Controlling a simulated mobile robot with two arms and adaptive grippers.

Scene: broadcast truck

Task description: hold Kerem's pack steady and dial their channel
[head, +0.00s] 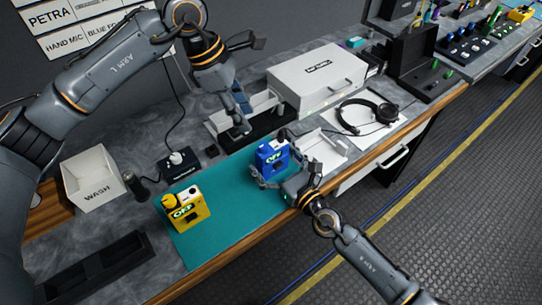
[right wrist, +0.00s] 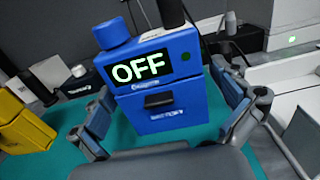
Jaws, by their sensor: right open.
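A blue pack (head: 272,158) with a lit OFF display, a blue knob and a dark antenna stands upright on the teal mat (head: 228,232). In the right wrist view the blue pack (right wrist: 160,85) sits between the spread fingers of my right gripper (right wrist: 165,108), with gaps visible at both sides. A yellow pack (head: 188,212), also reading OFF, stands at the mat's left; its edge shows in the right wrist view (right wrist: 22,120). My left gripper (head: 238,112) hangs above and behind the blue pack, pointing down; its finger gap is unclear. No name is readable on either pack.
Wall cards (head: 75,28) read PETRA, HAND MIC and a cut-off BLUE line. A WASH box (head: 92,180) and a black device (head: 178,163) with a cable stand left. The mat between the packs is clear.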

